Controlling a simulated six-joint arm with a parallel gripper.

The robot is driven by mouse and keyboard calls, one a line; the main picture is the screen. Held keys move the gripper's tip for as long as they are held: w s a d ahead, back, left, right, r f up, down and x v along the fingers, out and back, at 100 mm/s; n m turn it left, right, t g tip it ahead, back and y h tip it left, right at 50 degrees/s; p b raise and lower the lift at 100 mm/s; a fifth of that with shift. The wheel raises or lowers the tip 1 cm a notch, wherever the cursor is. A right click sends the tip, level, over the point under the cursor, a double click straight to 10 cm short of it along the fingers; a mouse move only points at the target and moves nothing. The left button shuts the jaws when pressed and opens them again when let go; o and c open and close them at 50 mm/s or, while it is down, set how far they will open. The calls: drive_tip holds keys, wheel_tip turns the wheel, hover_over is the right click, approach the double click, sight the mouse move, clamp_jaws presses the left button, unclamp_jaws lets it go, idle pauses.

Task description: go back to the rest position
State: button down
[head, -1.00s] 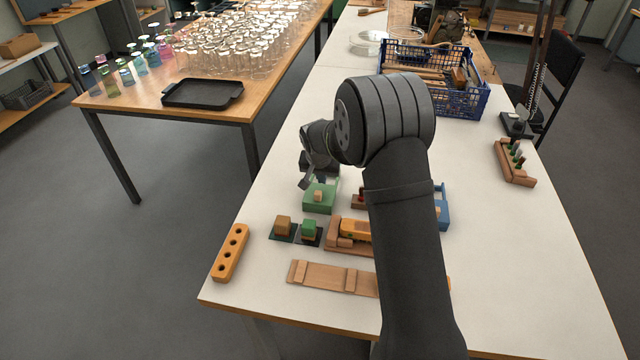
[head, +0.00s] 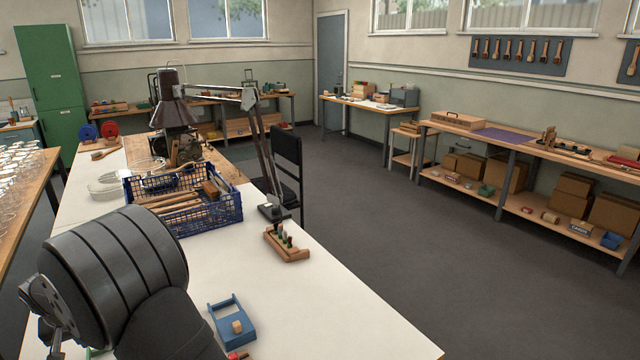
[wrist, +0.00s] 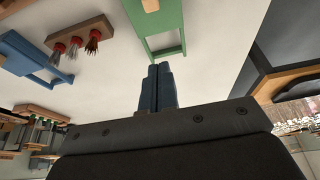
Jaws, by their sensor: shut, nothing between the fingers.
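My gripper (wrist: 158,85) shows in the wrist view with its two blue-grey fingers together and nothing between them. Its tips point toward a green frame-like tray (wrist: 181,45) with a small wooden block at its edge; whether they touch cannot be told. In the head view my arm fills the lower left and the fingers cannot be made out.
A blue tray (head: 246,338) holds a wooden block; it also shows in the wrist view (wrist: 18,48). A wooden bar (wrist: 95,28) bears red-based bristle tufts. A blue crate (head: 225,209) of wooden handles, a lamp (head: 172,100) and a wooden rack (head: 290,254) stand farther back. The white tabletop right of my arm is mostly clear.

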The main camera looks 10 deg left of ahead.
drive_tip(key=x, duration=0.8)
drive_tip(key=shift+w+f, duration=0.1)
drive_tip(key=shift+f, duration=1.05)
drive_tip(key=shift+s+d+r, duration=0.15)
drive_tip(key=shift+s+d, duration=0.5)
drive_tip(key=shift+s, duration=0.1)
drive_tip(key=shift+s+d, duration=0.35)
drive_tip(key=shift+w+a, duration=0.1)
